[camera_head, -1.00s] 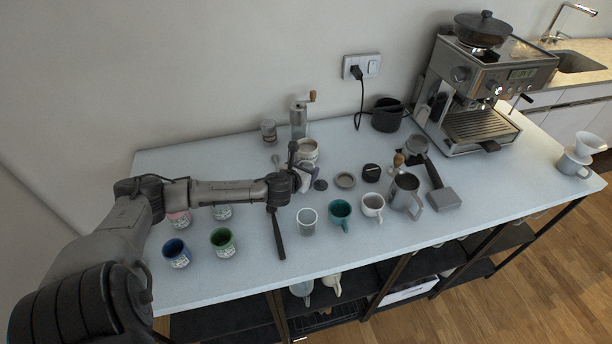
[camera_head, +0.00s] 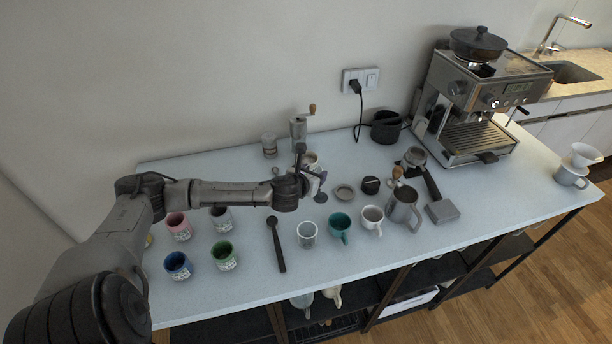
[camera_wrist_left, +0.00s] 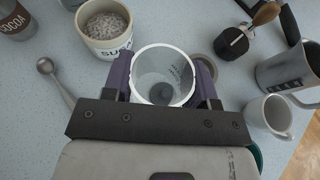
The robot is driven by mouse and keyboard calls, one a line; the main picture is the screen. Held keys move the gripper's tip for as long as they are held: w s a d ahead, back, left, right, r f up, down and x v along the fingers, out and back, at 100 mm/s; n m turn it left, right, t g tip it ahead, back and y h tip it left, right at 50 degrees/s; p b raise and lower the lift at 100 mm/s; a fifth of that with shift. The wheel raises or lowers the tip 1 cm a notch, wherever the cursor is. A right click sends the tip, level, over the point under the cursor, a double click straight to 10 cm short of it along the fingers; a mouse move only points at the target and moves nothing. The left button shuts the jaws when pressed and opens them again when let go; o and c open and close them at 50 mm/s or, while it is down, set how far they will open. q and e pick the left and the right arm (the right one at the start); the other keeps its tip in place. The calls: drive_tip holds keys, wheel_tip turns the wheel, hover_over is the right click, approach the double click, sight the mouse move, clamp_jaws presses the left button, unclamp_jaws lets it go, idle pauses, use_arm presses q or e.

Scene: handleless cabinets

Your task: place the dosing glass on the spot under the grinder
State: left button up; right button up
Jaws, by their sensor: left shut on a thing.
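The dosing glass (camera_wrist_left: 163,78) is a clear open-topped cup between the two fingers of my left gripper (camera_wrist_left: 164,84) in the left wrist view. The gripper is shut on it, and a dark round patch shows through its bottom. In the head view my left gripper (camera_head: 306,181) is over the table's middle, in front of the sugar jar (camera_head: 311,160); the glass is hardly discernible there. A hand grinder (camera_head: 299,131) with a crank stands behind. The espresso machine (camera_head: 478,105) is at the back right. I cannot make out a marked spot under a grinder. My right gripper is not in view.
Several mugs stand along the front, including a teal mug (camera_head: 340,224) and a green one (camera_head: 223,255). A metal pitcher (camera_head: 403,207), a portafilter (camera_head: 432,185) and a black knock box (camera_head: 386,126) are to the right. A dark spoon-like tool (camera_head: 277,245) lies front left.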

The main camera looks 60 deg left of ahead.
use_arm(q)
drive_tip(key=s+d+r+m+t+h, duration=0.15)
drive_tip(key=d+r, duration=0.35)
drive_tip(key=d, duration=0.7)
drive_tip(key=d+r+m+h+p, duration=0.1)
drive_tip(key=d+r+m+h, duration=0.2)
drive_tip(key=d, duration=0.8)
drive_tip(key=s+d+r+m+h, duration=0.15)
drive_tip(key=d+r, duration=0.45)
drive_tip(key=d, duration=0.6)
wheel_tip(320, 180, up, 30)
drive_tip(key=p, duration=2.9)
drive_tip(key=shift+w+a+f+h, duration=0.2)
drive_tip(key=shift+w+a+h, duration=0.1)
drive_tip(key=shift+a, duration=0.05)
drive_tip(key=shift+f, duration=0.1)
drive_tip(key=shift+a, duration=0.1)
